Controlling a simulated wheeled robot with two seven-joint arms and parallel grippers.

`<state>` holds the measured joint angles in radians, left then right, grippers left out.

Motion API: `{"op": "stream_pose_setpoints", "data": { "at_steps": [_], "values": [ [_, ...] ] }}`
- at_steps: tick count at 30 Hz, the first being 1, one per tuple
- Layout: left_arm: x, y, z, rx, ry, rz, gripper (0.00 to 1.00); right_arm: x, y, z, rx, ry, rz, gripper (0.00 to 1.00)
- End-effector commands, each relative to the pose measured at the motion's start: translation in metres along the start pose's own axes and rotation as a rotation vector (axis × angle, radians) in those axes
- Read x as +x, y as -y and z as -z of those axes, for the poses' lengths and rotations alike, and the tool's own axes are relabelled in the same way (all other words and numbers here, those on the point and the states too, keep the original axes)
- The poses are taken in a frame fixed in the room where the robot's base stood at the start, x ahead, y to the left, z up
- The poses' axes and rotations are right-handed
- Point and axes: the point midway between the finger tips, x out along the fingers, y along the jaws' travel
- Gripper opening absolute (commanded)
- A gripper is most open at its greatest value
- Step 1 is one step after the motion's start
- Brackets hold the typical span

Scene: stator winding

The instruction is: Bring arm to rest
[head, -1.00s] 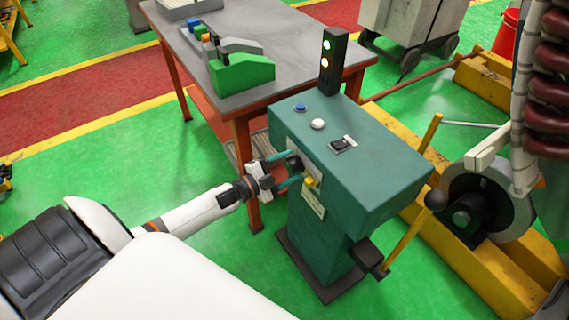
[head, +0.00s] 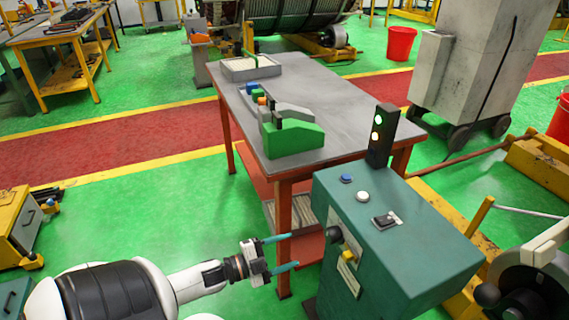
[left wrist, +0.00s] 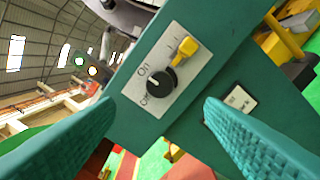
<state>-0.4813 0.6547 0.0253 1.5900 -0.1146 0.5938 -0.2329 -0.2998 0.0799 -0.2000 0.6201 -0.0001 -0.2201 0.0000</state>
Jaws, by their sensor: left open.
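My left gripper (head: 284,252) is open and empty, with its teal fingers pointing at the side of the green control box (head: 400,235). In the head view it is apart from the box, a short gap left of the black knob (head: 336,234). In the left wrist view the two teal fingers (left wrist: 160,130) are spread wide. Between and beyond them is the knob (left wrist: 161,82) on a white plate marked On and Off, with a yellow switch (left wrist: 187,47) beside it. My right gripper is in neither view.
A grey-topped table (head: 235,125) with orange-red legs stands behind the box and holds a green fixture (head: 290,138). A signal post (head: 381,135) with lit lamps rises from the box. Yellow machine framing (head: 470,240) is at the right. Green floor (head: 150,210) is clear at the left.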

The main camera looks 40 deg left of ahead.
Motion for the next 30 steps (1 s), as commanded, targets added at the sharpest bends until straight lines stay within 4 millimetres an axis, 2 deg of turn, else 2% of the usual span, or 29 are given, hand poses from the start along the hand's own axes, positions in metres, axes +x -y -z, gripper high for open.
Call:
{"op": "stream_pose_setpoints", "data": {
  "at_steps": [13,17,20,23,24,26,27,29,30],
  "values": [
    [0.0,0.001,0.001,-0.002,-0.003,0.0,0.63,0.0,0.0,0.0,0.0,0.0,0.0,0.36],
    [-0.005,0.018,0.021,-0.046,-0.079,0.008,0.63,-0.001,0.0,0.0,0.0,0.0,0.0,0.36],
    [-0.019,0.054,0.057,-0.135,-0.226,0.027,0.63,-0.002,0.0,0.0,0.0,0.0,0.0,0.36],
    [-0.044,0.111,0.096,-0.259,-0.423,0.065,0.63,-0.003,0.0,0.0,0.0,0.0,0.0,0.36],
    [-0.056,0.137,0.109,-0.31,-0.503,0.084,0.63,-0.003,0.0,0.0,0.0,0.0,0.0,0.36],
    [-0.076,0.177,0.124,-0.386,-0.62,0.116,0.63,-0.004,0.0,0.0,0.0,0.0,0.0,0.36],
    [-0.089,0.204,0.13,-0.433,-0.696,0.14,0.63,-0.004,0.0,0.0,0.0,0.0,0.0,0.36],
    [-0.11,0.246,0.135,-0.505,-0.806,0.18,0.63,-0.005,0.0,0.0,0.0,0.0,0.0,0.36],
    [-0.124,0.273,0.135,-0.55,-0.877,0.209,0.63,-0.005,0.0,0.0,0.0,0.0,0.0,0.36]
  ]
}}
